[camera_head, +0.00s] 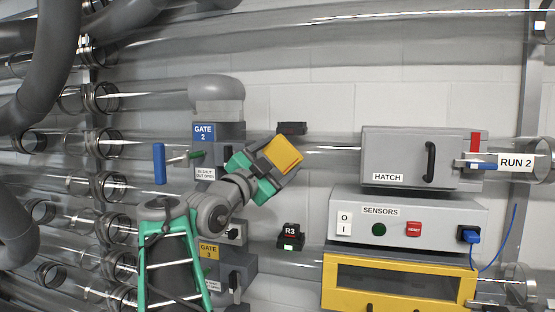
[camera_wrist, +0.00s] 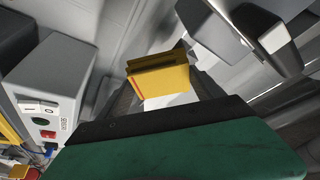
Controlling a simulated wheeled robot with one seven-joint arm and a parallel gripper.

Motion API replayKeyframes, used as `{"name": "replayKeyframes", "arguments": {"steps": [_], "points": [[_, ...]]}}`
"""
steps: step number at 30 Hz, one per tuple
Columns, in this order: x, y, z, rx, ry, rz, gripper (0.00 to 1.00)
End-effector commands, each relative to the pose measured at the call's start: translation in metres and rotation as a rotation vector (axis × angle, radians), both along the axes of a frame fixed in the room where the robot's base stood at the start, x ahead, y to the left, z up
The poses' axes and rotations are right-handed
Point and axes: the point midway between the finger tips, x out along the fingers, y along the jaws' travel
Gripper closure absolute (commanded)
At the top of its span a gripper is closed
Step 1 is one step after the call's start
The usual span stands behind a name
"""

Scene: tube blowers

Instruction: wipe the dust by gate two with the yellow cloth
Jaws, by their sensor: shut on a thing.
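My gripper (camera_head: 264,168) is shut on the yellow cloth (camera_head: 283,154), a folded block at its tip. The cloth also shows in the wrist view (camera_wrist: 166,82), gripped between the dark fingers, with a red line near its edge. The gripper and cloth appear just right of the gate two box (camera_head: 226,130) in the head view. That grey box has a blue GATE 2 label (camera_head: 203,132) and a blue handle (camera_head: 159,164) on its left. I cannot make out dust in either view. Whether the cloth touches any surface cannot be told.
The grey HATCH box (camera_head: 395,158) and the SENSORS box (camera_head: 350,212) stand to the right, above a yellow-framed drawer unit (camera_head: 345,287). A small R3 block (camera_head: 290,237) is below the gripper. Clear tubes run across the wall. Gate 3 (camera_head: 237,270) is lower down.

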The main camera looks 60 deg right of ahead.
Motion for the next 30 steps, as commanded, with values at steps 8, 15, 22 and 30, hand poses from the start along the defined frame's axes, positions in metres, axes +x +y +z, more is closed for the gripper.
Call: {"name": "replayKeyframes", "arguments": {"steps": [8, 15, 22, 30], "points": [[0.0, -0.006, 0.0, 0.0, 0.0, -0.001, 0.56], [0.001, -0.01, 0.0, 0.0, 0.0, 0.0, 0.56], [-0.016, -0.011, -0.004, -0.002, -0.003, -0.002, 0.56], [-0.036, -0.013, -0.001, -0.001, -0.001, 0.0, 0.56]]}}
